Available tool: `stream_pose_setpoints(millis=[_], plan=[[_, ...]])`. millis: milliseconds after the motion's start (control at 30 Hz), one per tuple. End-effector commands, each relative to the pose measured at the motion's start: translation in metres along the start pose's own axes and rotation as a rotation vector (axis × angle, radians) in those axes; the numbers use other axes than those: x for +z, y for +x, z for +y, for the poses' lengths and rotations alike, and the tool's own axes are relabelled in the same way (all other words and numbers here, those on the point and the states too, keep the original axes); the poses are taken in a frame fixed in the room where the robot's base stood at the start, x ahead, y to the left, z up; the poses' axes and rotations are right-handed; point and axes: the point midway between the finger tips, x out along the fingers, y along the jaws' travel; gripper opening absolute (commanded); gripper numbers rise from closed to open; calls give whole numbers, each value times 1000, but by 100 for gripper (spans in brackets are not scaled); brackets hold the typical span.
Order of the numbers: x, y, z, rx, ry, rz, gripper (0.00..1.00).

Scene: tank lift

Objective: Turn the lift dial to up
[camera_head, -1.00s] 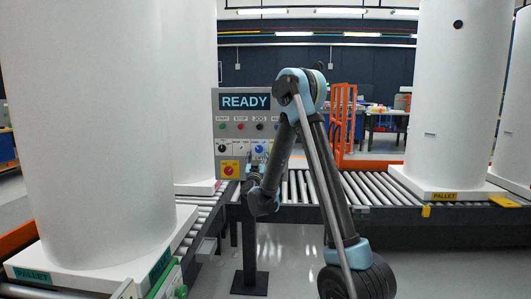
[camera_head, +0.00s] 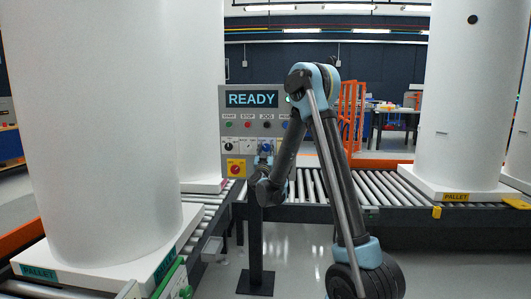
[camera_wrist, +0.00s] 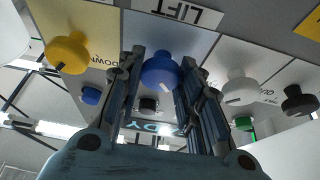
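The blue lift dial (camera_wrist: 160,70) sits under the LIFT label (camera_wrist: 178,11) in the wrist view, with a pale mark on its knob. The DOWN lettering (camera_wrist: 99,86) shows to its left; I cannot read which position the dial points to. My gripper (camera_wrist: 162,62) has one finger on each side of the dial, spread apart and very close to its sides; firm contact cannot be made out. In the head view the dial (camera_head: 266,147) shows small on the control panel (camera_head: 226,125), with my gripper (camera_head: 265,158) right in front of it.
A yellow knob (camera_wrist: 67,53) and a white knob (camera_wrist: 239,87) flank the dial. A red stop knob on a yellow plate (camera_head: 236,168) is low on the panel, whose screen (camera_head: 252,99) reads READY. Large white tanks (camera_head: 95,130) stand on pallets on roller conveyors.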

Motion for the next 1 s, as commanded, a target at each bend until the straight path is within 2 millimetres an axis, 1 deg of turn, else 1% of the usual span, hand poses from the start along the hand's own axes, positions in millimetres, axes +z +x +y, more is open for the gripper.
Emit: stream_pose_setpoints(millis=[267, 467, 667, 1000], plan=[[0, 0, 0, 11, 24, 1, 10], [0, 0, -1, 46, 110, 1, 10], [0, 0, -1, 107, 259, 1, 10], [-1, 0, -1, 233, 558, 0, 10]])
